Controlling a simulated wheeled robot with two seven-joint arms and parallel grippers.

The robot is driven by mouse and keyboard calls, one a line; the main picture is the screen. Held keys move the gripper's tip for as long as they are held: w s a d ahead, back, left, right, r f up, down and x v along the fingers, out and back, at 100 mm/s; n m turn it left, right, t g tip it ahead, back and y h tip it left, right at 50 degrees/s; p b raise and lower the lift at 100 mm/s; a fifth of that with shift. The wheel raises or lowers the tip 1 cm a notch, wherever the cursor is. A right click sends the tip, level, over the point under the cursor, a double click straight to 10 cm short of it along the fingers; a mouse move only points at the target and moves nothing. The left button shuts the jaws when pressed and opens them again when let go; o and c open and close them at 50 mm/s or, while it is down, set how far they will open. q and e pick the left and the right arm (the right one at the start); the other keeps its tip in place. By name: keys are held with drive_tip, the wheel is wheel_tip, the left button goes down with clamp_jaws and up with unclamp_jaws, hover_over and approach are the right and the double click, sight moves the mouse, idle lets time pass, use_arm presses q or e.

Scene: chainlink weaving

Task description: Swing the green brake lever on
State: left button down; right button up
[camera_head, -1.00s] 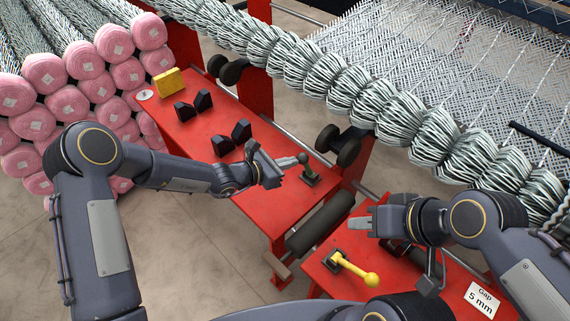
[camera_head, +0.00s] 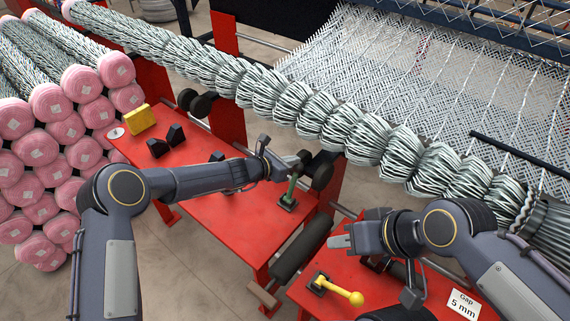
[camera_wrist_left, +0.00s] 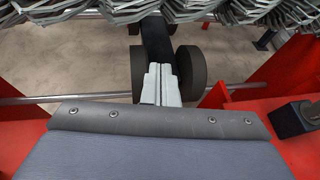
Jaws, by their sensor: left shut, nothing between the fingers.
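The green brake lever (camera_head: 291,188) stands roughly upright from a small black base on the red table in the head view. Its upper end is close to my left gripper and partly hidden. My left gripper (camera_head: 290,164) is shut and empty, just above and behind the lever in the head view; I cannot tell whether they touch. In the left wrist view the shut fingers (camera_wrist_left: 161,84) point toward black rollers, and a dark block (camera_wrist_left: 293,117) sits on red metal at the right edge. My right gripper (camera_head: 344,242) hovers over the nearer red table, apart from the lever.
A yellow ball-ended lever (camera_head: 354,298) and a "Gap 5 mm" card (camera_head: 463,303) are on the nearer red table. Black wedge blocks (camera_head: 165,141) and a yellow block (camera_head: 140,119) stand farther left. Black rollers (camera_head: 318,171) and the wire roll (camera_head: 360,140) lie behind the lever.

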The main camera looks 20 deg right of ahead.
use_arm(q)
drive_tip(key=shift+w+d+f, duration=0.15)
drive_tip(key=shift+w+d, duration=0.2)
drive_tip(key=shift+d, duration=0.2)
